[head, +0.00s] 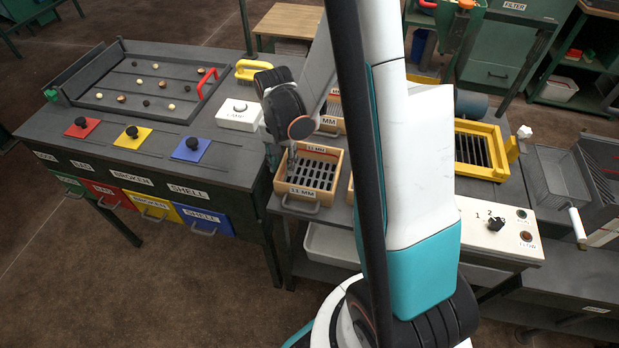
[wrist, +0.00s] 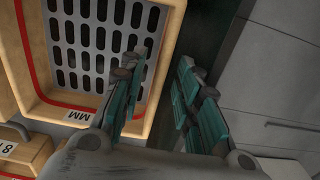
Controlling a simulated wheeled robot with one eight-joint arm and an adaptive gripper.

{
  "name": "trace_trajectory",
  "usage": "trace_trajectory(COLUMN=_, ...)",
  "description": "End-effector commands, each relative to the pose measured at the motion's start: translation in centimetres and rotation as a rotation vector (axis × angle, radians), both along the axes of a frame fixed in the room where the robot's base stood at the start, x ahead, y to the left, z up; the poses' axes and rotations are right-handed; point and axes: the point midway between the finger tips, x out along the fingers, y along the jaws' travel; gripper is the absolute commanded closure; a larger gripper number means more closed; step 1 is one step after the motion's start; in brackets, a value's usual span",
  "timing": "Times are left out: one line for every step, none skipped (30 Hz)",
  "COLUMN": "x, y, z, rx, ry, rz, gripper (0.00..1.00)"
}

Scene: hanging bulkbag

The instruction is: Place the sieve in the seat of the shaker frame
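A wooden sieve (head: 282,184) with a slotted grey bottom and an MM label sits on the grey bench, left of my arm. My gripper (head: 292,158) is over its left side in the head view. In the wrist view my gripper (wrist: 161,62) is open, with one finger over the inside of the sieve (wrist: 165,62) and the other outside its wall. The wall lies between the fingers; I cannot tell whether they touch it. The yellow shaker frame (head: 502,151), with dark bars in its seat, stands right of my arm.
Other sieves stand close by, one behind (head: 331,123) and others partly hidden by my arm. A white control box (head: 497,233) with a knob sits in front of the shaker. A white scale-like box (head: 239,114) and a sorting table (head: 140,80) are at the left.

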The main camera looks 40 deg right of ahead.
Motion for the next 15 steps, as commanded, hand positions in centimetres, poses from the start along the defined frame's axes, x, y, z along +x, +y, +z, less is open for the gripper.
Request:
trace_trajectory(x=0.00, y=0.00, z=-0.11, rx=0.000, ry=0.000, rz=0.000, gripper=0.70)
trace_trajectory(x=-0.01, y=-0.01, z=-0.07, rx=0.000, ry=0.000, rz=0.000, gripper=0.70)
trace_trajectory(x=-0.01, y=0.00, z=-0.01, rx=0.000, ry=0.000, rz=0.000, gripper=0.70)
trace_trajectory(x=-0.01, y=0.00, z=0.01, rx=0.000, ry=0.000, rz=0.000, gripper=0.70)
trace_trajectory(x=-0.01, y=0.00, z=0.01, rx=0.000, ry=0.000, rz=0.000, gripper=0.70)
trace_trajectory(x=-0.01, y=0.00, z=0.02, rx=0.000, ry=0.000, rz=0.000, gripper=0.75)
trace_trajectory(x=-0.01, y=0.00, z=0.02, rx=0.000, ry=0.000, rz=0.000, gripper=0.81)
trace_trajectory(x=-0.01, y=0.00, z=0.02, rx=0.000, ry=0.000, rz=0.000, gripper=0.88)
trace_trajectory(x=-0.01, y=0.00, z=0.03, rx=0.000, ry=0.000, rz=0.000, gripper=0.97)
trace_trajectory(x=-0.01, y=0.00, z=0.03, rx=0.000, ry=0.000, rz=0.000, gripper=1.00)
trace_trajectory(x=-0.01, y=0.00, z=0.03, rx=0.000, ry=0.000, rz=0.000, gripper=1.00)
trace_trajectory(x=-0.01, y=0.00, z=0.03, rx=0.000, ry=0.000, rz=0.000, gripper=1.00)
trace_trajectory(x=-0.01, y=0.00, z=0.03, rx=0.000, ry=0.000, rz=0.000, gripper=1.00)
trace_trajectory(x=-0.02, y=0.01, z=0.03, rx=0.000, ry=0.000, rz=0.000, gripper=1.00)
trace_trajectory(x=-0.03, y=0.00, z=0.04, rx=0.000, ry=0.000, rz=0.000, gripper=1.00)
